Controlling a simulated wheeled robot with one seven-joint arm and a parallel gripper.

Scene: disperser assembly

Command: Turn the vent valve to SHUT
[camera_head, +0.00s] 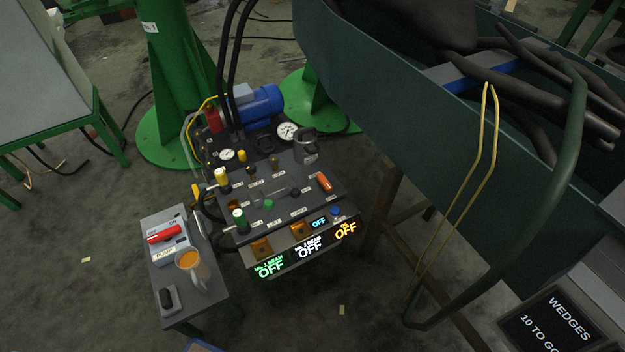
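The control panel (285,178) of the hydraulic unit stands in the middle of the view. A lever with a dark round end (294,191) lies near the panel's middle. The small labels are too small to read surely, so I cannot tell which control is the vent valve or how it is set. The front display (290,258) reads OFF in green, white and orange. My gripper is not in view.
A large green trough (370,110) and bent yellow rods (484,150) stand at right. Floor is open at lower left.

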